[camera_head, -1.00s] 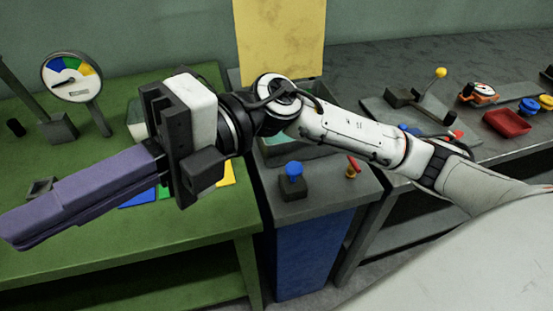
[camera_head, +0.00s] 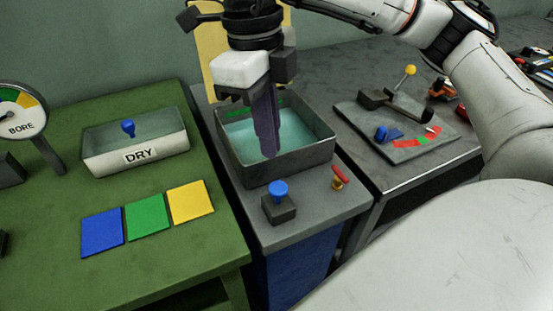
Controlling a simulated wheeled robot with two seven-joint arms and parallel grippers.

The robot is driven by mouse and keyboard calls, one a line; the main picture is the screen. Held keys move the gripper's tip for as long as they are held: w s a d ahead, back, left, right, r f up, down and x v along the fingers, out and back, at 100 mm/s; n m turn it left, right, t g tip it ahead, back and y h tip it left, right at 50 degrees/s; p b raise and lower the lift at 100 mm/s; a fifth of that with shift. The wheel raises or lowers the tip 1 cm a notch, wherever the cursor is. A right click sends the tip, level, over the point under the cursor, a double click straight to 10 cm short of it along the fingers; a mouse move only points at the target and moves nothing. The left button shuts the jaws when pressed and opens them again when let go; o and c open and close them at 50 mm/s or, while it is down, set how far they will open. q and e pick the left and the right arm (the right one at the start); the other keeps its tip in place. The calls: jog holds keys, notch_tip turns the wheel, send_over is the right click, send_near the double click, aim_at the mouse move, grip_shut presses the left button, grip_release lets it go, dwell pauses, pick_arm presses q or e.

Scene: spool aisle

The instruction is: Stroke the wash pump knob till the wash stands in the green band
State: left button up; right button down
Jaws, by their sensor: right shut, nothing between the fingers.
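The wash tank (camera_head: 290,170) is an open dark grey box holding pale teal wash (camera_head: 236,138). A green strip (camera_head: 238,112) shows on its inner back wall, partly hidden by my gripper. A blue knob (camera_head: 278,189) on a dark block stands on the grey bench in front of the tank; I take it for the pump knob. My right gripper (camera_head: 268,152) points down over the tank, its purple fingers shut and empty. The fingertips are behind the knob and apart from it. I cannot tell whether they touch the wash. My left gripper is not in view.
A red-handled brass valve (camera_head: 339,180) stands right of the knob. A DRY box (camera_head: 138,152) with a blue knob, coloured cards (camera_head: 147,217) and a BORE dial (camera_head: 20,112) are on the green table (camera_head: 160,262). A lever panel (camera_head: 395,145) lies right.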

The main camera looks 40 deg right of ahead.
aim_at(276, 186)
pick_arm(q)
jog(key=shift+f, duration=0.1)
